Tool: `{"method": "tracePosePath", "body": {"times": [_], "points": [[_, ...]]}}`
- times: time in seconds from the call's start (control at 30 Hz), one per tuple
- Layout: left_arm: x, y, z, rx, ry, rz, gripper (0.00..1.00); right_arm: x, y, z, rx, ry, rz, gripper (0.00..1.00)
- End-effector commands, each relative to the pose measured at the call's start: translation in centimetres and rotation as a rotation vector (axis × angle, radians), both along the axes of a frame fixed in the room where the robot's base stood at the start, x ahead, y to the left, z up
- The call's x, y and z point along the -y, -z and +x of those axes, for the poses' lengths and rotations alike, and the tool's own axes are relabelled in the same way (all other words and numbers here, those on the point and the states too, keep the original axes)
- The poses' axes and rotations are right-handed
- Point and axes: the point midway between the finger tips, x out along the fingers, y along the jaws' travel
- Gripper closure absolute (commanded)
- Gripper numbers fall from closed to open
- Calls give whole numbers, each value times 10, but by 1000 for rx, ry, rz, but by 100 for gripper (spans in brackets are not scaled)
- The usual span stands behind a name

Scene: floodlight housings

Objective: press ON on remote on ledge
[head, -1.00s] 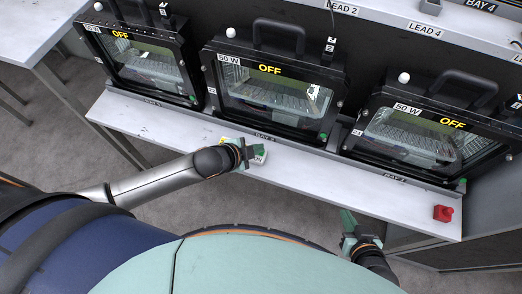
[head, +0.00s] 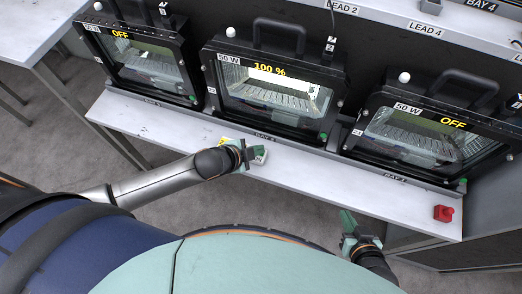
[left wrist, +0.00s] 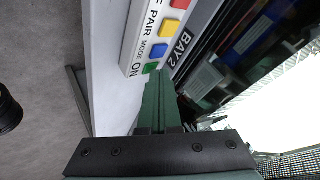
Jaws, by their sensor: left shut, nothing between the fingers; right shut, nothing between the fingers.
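The remote (left wrist: 140,40) is a white strip with red, yellow, blue and green buttons, on the ledge (head: 320,178) in front of the middle floodlight. In the head view my left gripper largely hides it. In the left wrist view the green button (left wrist: 150,68) is beside the label ON. My left gripper (left wrist: 157,78) is shut and empty, its tips at the green button; contact is hard to tell. The middle floodlight (head: 270,90) is lit and reads 100 %. My right gripper (head: 348,226) is shut and empty, in front of the ledge.
The left floodlight (head: 150,60) and the right floodlight (head: 425,135) both read OFF. A red object (head: 443,213) stands at the ledge's right end. The ledge between it and the remote is mostly clear. A grey-white table (head: 35,30) is at the far left.

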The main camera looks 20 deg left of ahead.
Motion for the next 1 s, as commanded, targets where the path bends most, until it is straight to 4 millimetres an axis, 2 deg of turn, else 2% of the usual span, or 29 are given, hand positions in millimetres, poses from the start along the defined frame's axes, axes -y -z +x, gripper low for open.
{"method": "tracePosePath", "body": {"times": [0.37, 0.7, 1.0], "points": [[0, -1, -1, -2, -1, 1, 100, 0, -2, 0, -1, 0, 0, 100], [0, -15, -1, -2, -1, 1, 100, 0, -20, 0, 0, 0, 0, 100], [0, -15, -1, -1, 0, 1, 100, 0, -20, 0, 1, 0, 0, 100]]}}
